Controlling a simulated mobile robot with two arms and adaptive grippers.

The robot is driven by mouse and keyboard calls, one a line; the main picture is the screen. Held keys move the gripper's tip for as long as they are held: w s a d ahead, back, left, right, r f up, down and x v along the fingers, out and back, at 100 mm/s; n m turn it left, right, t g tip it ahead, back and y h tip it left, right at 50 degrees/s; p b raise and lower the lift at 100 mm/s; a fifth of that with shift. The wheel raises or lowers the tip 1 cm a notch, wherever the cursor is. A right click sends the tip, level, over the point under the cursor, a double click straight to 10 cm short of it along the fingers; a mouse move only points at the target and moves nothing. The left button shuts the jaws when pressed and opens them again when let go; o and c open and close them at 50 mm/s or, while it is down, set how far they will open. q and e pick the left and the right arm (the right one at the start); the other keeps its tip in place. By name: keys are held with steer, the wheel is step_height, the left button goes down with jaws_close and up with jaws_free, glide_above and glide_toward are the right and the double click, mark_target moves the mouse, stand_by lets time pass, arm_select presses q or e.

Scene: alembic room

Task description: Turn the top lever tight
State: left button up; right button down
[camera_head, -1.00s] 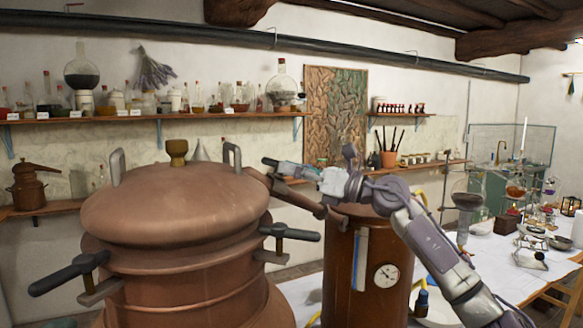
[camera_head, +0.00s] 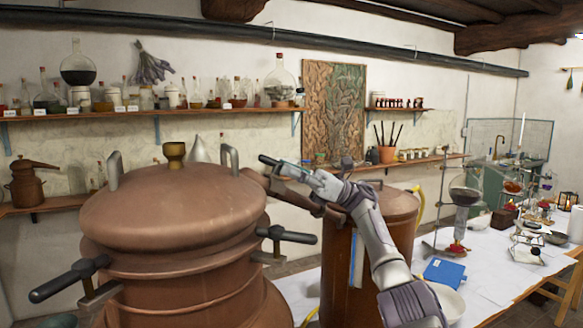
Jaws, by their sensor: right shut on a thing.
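A large copper still (camera_head: 170,215) with a domed lid fills the left front of the head view. One black-handled lever (camera_head: 70,278) sticks out at its left front and another (camera_head: 286,235) at its right side. The top lever (camera_head: 266,159) is at the far right of the lid; only its dark handle end shows. My right gripper (camera_head: 285,167) is shut on this handle, with the arm coming in from the lower right. The gripper hides the rest of the lever. My left gripper is not in view.
A copper pipe (camera_head: 255,180) runs from the lid to a copper drum (camera_head: 337,270) just right of the still, under my right arm. Two metal loop handles (camera_head: 232,158) stand on the lid. A table (camera_head: 490,285) with glassware lies to the right.

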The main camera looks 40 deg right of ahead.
steer(key=shift+w+n+g+y, duration=0.15)
steer(key=shift+n+g+y, duration=0.15)
steer(key=shift+n+g, duration=0.15)
stand_by(0.6)
stand_by(1.7)
steer(key=c, duration=1.3)
jaws_free()
steer(key=shift+o, duration=1)
steer(key=shift+w+f, duration=0.1)
steer(key=shift+w, duration=0.1)
steer(key=shift+r, duration=0.2)
step_height(320, 180, up, 10)
steer(key=shift+f, duration=0.2)
